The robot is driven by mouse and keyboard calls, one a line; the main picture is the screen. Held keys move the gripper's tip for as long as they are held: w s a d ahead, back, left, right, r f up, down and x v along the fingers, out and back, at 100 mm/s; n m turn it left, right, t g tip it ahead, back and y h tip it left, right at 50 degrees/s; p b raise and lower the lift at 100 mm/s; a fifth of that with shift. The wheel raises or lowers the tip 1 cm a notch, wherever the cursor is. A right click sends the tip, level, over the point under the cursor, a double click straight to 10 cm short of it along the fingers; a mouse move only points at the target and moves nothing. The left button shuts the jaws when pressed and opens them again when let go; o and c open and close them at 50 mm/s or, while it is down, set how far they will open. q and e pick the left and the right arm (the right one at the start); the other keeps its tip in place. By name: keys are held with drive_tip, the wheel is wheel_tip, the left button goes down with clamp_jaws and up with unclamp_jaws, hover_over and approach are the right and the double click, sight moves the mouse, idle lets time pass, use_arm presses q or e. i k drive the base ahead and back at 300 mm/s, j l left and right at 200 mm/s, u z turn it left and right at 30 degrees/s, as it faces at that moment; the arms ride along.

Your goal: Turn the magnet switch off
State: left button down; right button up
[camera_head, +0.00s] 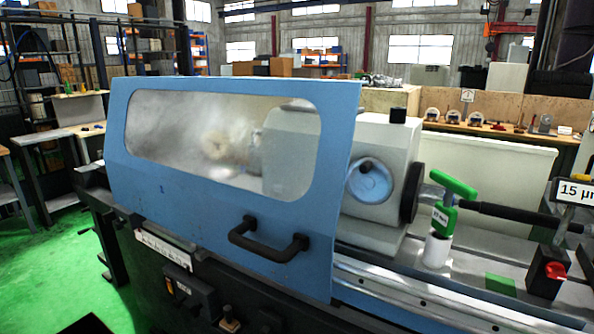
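A black block (543,277) with a red knob (555,271) on its front face stands at the right on the grinder's bed, and the knob looks like the magnet switch. The small marking that would tell the knob's on or off position cannot be read. Neither of my grippers shows in this view.
The blue guard door (200,208) with its window and black handle (268,240) covers the left and middle. A green T-handle tool (445,205) stands in a white holder (436,249) left of the block. A small green block (501,285) lies nearby.

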sight(553, 270)
drive_tip(key=z, duration=1.45)
